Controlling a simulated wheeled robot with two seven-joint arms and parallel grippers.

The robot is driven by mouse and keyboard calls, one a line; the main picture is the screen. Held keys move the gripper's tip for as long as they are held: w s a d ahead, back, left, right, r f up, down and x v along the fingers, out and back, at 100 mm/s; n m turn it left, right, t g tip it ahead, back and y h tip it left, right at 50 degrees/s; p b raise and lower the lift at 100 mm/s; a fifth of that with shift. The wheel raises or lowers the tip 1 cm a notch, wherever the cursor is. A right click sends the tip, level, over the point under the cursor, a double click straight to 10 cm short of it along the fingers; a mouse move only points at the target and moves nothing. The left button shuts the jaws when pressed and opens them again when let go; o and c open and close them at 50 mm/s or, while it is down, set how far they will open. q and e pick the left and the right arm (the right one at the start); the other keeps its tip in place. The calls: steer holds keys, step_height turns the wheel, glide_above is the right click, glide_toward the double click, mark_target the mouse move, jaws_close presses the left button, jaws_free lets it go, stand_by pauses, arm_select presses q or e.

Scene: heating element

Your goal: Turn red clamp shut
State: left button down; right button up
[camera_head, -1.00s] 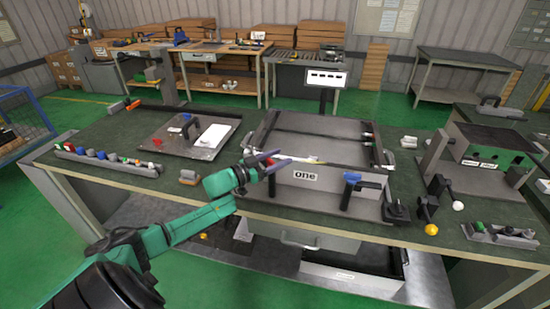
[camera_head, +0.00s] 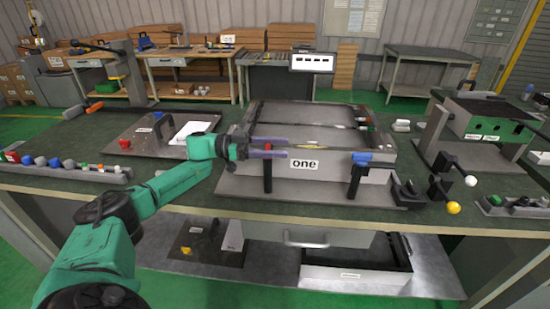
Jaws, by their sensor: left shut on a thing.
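The grey box labelled "one" (camera_head: 345,176) stands on the green-topped workbench. A second clamp with a blue handle (camera_head: 375,157) stands at the box's front right, apart from the gripper. My right gripper is not in view.
A flat plate with a white sheet (camera_head: 193,131) lies left of the box. A rail of coloured parts (camera_head: 70,169) lies at the far left. A green-faced fixture (camera_head: 490,120), a black stand and a yellow ball (camera_head: 453,207) are at right.

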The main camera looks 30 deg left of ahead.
arm_select(q)
steer(key=shift+s+d+f+m+g+b, duration=0.1)
steer(key=shift+d+f+m+g+b, duration=0.25)
steer(key=shift+g, duration=0.15)
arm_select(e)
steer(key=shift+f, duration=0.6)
arm_select(q)
steer(key=shift+h, duration=0.3)
steer(key=shift+c, duration=2.2)
jaws_free()
steer(key=o, duration=0.4)
steer(key=shift+c, duration=0.2)
steer(key=b+v, duration=0.6)
steer(key=v, duration=0.8)
steer(key=shift+r, duration=0.25)
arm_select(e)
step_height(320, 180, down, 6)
arm_select(q)
steer(key=shift+a, duration=0.1)
